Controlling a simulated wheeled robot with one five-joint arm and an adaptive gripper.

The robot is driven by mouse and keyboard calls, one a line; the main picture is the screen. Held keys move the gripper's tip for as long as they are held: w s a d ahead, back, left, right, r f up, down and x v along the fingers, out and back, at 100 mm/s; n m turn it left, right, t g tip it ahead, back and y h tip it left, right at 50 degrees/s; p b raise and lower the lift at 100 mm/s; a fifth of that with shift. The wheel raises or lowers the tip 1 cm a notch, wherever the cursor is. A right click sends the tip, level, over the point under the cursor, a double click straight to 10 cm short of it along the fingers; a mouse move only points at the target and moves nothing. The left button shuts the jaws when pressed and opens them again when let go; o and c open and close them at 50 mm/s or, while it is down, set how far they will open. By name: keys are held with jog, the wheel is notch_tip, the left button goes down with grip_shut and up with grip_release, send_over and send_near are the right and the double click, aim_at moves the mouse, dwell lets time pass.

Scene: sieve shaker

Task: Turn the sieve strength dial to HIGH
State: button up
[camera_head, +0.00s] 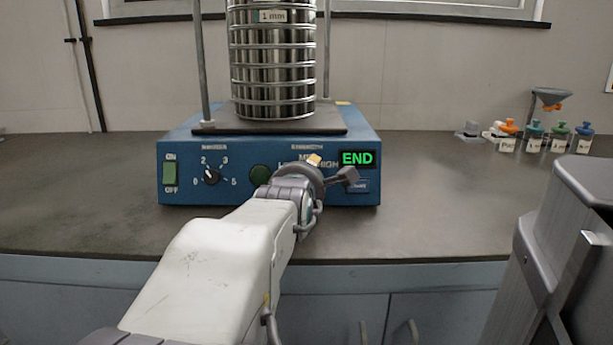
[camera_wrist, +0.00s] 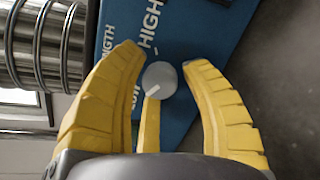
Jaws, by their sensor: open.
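The sieve shaker's blue base (camera_head: 235,190) stands on the bench. Its strength dial (camera_wrist: 160,80) is a round grey knob in the wrist view, with a short white mark toward its lower left. HIGH lettering (camera_wrist: 151,22) is printed above it, and another label to its left is partly covered. My gripper (camera_wrist: 164,56) is open, with yellow fingers on both sides of the dial and a third finger just below it. I cannot tell whether any finger touches it. In the head view my wrist hides the dial, and one yellow fingertip (camera_head: 314,159) shows before the panel.
A numbered black dial (camera_head: 211,176), an ON/OFF switch (camera_head: 170,179) and a dark green round knob (camera_head: 260,174) are left of my wrist. A display (camera_head: 357,159) reads END. The steel sieve stack (camera_head: 273,70) stands on top. Several small bottles (camera_head: 535,134) stand far right.

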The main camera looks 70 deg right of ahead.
jog(key=shift+c, duration=0.2)
grip_shut()
jog(key=shift+f+m+b, duration=0.15)
jog(key=shift+m+b, duration=0.15)
jog(key=shift+b, duration=0.35)
jog(key=shift+s+m+b, duration=0.1)
jog(key=shift+m+b, duration=0.3)
jog(key=shift+m, duration=0.1)
jog(key=shift+o, duration=0.2)
grip_release()
jog(key=shift+s, duration=0.1)
jog(key=v, duration=1.2)
jog(key=shift+r, duration=0.3)
